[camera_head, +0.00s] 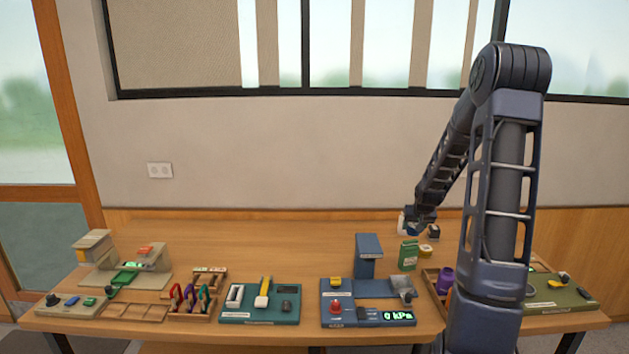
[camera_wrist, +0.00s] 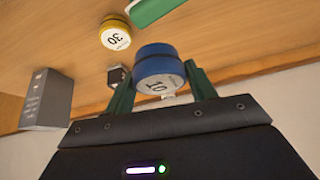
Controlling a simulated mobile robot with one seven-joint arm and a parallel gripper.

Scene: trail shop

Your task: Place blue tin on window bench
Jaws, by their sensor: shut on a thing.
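The blue tin (camera_wrist: 158,68), with a white label reading 10, sits between the two green fingers of my gripper (camera_wrist: 162,82) in the wrist view. My gripper is shut on it. In the head view my gripper (camera_head: 421,219) is small, over the back right of the wooden bench (camera_head: 250,232) that stands below the window. A bit of blue, likely the tin (camera_head: 416,229), shows under it there. I cannot tell whether the tin touches the bench top.
Close by are a yellow tin (camera_wrist: 115,33) marked 30, a green box (camera_head: 408,255), a small dark block (camera_head: 433,231) and a grey box (camera_wrist: 47,100). A blue-grey device (camera_head: 368,256) stands left of them. The bench's back middle is clear.

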